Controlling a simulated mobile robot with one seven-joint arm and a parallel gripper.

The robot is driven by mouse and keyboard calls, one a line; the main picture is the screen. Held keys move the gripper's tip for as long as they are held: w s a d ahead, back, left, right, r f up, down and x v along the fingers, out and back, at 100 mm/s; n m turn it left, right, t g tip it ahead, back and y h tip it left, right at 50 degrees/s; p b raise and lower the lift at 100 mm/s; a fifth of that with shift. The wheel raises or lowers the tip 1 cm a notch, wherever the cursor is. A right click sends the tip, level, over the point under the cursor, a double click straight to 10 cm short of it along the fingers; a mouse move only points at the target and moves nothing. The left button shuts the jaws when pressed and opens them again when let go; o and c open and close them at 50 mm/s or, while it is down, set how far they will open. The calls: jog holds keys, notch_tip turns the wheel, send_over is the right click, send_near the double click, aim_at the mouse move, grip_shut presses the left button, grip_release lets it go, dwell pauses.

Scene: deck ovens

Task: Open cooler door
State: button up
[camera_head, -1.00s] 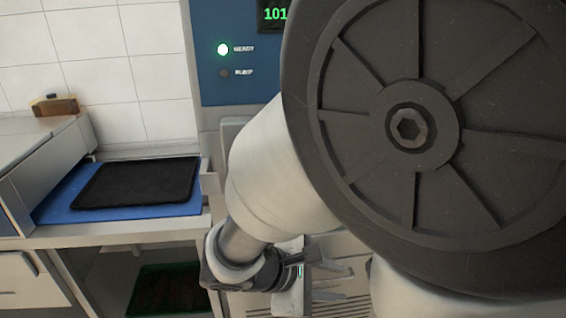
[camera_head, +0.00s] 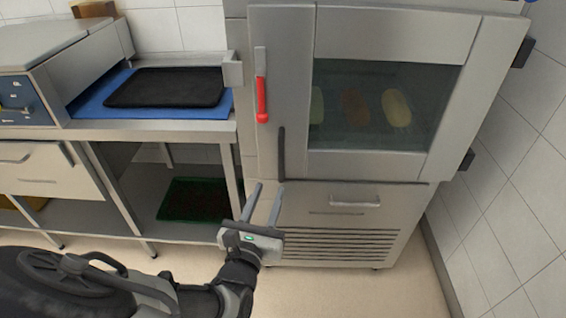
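The cooler door (camera_head: 300,165) is the steel-framed front of the cabinet at the centre right, with a dark glass window (camera_head: 345,75). It looks closed. A red-ended handle (camera_head: 262,100) hangs vertically at its left side. A dark vertical bar (camera_head: 282,153) shows lower down. Several pale and brown items are visible behind the glass. My gripper (camera_head: 269,187) is open and empty, its two fingers pointing up. It appears below the red handle and the dark bar, in front of the cabinet's lower left; its exact distance from the door is unclear.
A steel bench (camera_head: 170,131) stands left of the cooler, with a black tray (camera_head: 165,87) on a blue mat (camera_head: 92,104). A drawer panel with a handle (camera_head: 354,203) and a vent grille (camera_head: 340,246) lie below the door. A tiled wall (camera_head: 530,170) is close on the right.

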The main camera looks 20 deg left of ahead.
aim_at(280, 164)
jog(key=w+b, duration=0.1)
jog(key=w, duration=0.5)
jog(key=w+b, duration=0.1)
jog(key=w, duration=0.5)
jog(key=shift+w+a, duration=0.2)
jog(key=shift+w, duration=0.1)
grip_shut()
